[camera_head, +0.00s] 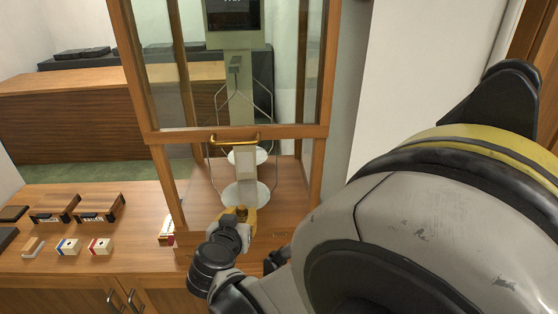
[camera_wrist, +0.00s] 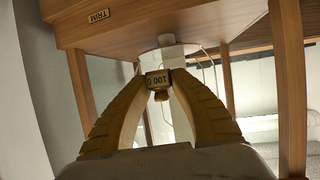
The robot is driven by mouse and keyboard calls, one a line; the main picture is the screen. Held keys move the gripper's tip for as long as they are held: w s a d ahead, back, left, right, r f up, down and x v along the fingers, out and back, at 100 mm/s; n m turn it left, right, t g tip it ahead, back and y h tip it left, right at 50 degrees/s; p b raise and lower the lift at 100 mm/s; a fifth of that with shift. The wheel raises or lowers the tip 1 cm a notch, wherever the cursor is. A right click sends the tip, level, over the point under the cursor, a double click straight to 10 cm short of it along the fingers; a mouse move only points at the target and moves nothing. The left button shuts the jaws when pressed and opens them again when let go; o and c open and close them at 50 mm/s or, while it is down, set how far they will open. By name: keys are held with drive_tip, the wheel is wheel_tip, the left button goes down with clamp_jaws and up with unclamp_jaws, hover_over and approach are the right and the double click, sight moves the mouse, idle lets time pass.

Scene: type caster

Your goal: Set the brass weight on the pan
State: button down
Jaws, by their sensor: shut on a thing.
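My gripper (camera_head: 240,214) is at the front opening of a glass-walled wooden balance case. It is shut on a small brass weight (camera_wrist: 157,81) marked 100 G, which sits between the two yellow fingertips in the wrist view. In the head view the weight is mostly hidden by the gripper. A pale round pan (camera_head: 244,192) hangs on wires inside the case, just beyond the fingertips. In the wrist view the pan (camera_wrist: 168,52) shows just behind the weight. I cannot tell whether they touch. A second pale disc (camera_head: 246,156) shows farther back.
The glazed front sash with its brass handle (camera_head: 233,139) is raised above my gripper. Wooden case posts (camera_head: 310,185) stand on both sides. Small boxes (camera_head: 100,246) and two wooden stands (camera_head: 100,205) lie on the counter at left. A TRIM label (camera_wrist: 99,15) shows in the wrist view.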

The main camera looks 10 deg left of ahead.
approach(245, 199)
wheel_tip(245, 199, up, 2)
drive_tip(key=w+d, duration=0.1)
drive_tip(key=w, duration=0.2)
drive_tip(key=w+a, duration=0.1)
drive_tip(key=w, duration=0.2)
drive_tip(key=w+f+p, duration=0.1)
drive_tip(key=w, duration=0.2)
drive_tip(key=shift+w+a, duration=0.15)
drive_tip(key=shift+a, duration=0.1)
drive_tip(key=shift+w+f+b, duration=0.15)
drive_tip(key=shift+f+b, duration=0.15)
drive_tip(key=shift+f, duration=0.1)
drive_tip(key=shift+f+b, duration=0.7)
drive_tip(key=shift+f, duration=0.05)
drive_tip(key=c, duration=0.6)
unclamp_jaws()
drive_tip(key=shift+r, duration=0.1)
